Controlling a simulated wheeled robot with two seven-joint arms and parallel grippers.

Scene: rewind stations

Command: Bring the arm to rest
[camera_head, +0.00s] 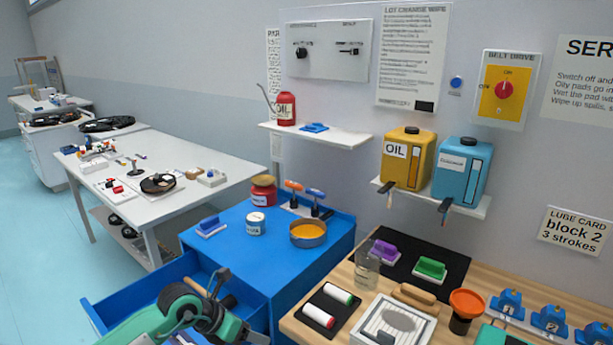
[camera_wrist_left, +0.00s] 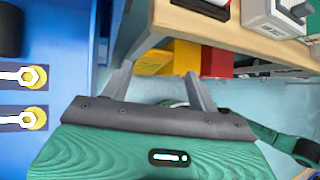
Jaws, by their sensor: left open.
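My left arm comes in from the bottom left of the head view, green with dark joints. Its left gripper (camera_head: 218,314) is low, in front of the blue cabinet (camera_head: 309,270) and over or beside the open blue drawer (camera_head: 130,300). In the left wrist view the left gripper (camera_wrist_left: 160,72) has its two grey fingers apart with nothing between them. Beyond the fingers are the wooden bench edge (camera_wrist_left: 225,35) and a yellow bin (camera_wrist_left: 155,62). I cannot see my right gripper.
A wooden-handled tool (camera_head: 194,286) lies in the drawer. The bench (camera_head: 455,290) at right carries rollers, a glass jar and an orange funnel. A round pan (camera_head: 308,234) and a white tub (camera_head: 256,224) stand on the cabinet. Open floor (camera_head: 40,240) lies at left.

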